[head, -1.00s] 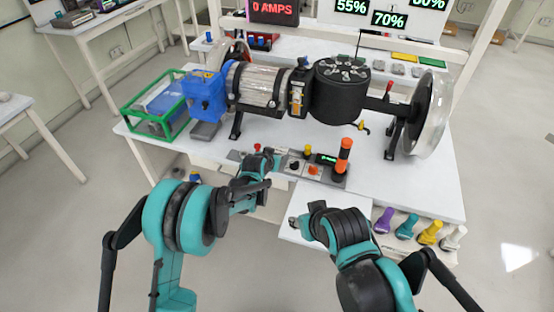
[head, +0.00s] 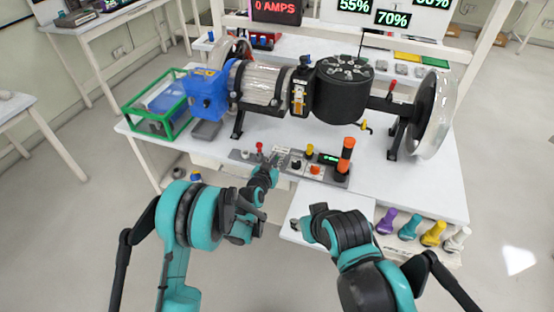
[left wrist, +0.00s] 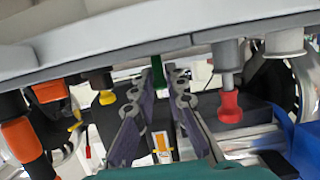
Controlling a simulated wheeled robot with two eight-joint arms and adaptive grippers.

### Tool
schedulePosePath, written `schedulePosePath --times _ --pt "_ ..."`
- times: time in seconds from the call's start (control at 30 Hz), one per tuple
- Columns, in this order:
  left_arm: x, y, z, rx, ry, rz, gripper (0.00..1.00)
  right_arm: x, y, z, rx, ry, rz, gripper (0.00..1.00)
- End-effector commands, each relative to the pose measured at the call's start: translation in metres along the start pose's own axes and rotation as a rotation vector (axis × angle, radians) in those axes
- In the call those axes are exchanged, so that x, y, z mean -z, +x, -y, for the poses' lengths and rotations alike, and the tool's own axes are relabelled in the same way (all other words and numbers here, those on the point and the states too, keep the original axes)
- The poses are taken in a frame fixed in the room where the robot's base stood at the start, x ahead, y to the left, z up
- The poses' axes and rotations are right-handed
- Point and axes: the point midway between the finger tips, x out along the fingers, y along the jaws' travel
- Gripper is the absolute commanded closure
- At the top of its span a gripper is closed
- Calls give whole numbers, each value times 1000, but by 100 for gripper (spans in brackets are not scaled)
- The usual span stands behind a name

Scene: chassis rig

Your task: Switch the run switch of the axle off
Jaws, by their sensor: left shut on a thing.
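The control panel (head: 283,172) is a grey strip along the front of the bench, below the axle rig (head: 345,90). My left gripper (head: 279,155) is over the panel, between the red knob (head: 259,147) and the black knob (head: 296,164). In the left wrist view its fingers (left wrist: 158,100) are on either side of a slim green lever (left wrist: 157,72) on the panel, and they are shut on it. I can read no label, so I cannot tell whether this is the run switch. My right gripper (head: 297,224) is low by the small front shelf; its fingers are unclear.
A yellow knob (head: 310,150), an orange-red knob (head: 315,169), a green display (head: 328,159) and an orange lever (head: 346,155) are further right on the panel. Coloured handles, such as a purple one (head: 386,221), stand at the bench's front right.

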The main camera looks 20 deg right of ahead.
Motion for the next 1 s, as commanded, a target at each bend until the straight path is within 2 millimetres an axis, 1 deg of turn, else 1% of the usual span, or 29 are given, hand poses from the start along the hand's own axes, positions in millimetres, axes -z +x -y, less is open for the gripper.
schedulePosePath --times 0.13,0.17,0.2,0.23,0.53,0.67,0.77,1.0 --pt "0 0 0 1 0 0 100 0 0 0 0 0 0 60" --pt "0 0 0 1 0 0 85 0 0 0 0 0 0 60" --pt "0 0 0 0 0 0 74 0 0 0 0 0 0 60" --pt "0 0 0 0 0 0 66 0 0 0 0 0 0 60" --pt "0 0 0 0 0 1 66 0 0 0 0 0 0 60" --pt "0 -10 0 0 0 1 66 0 0 0 0 0 0 60" --pt "0 -27 0 0 0 1 66 0 0 0 0 0 0 60" --pt "0 -80 0 0 -1 1 66 0 0 0 0 0 0 60"
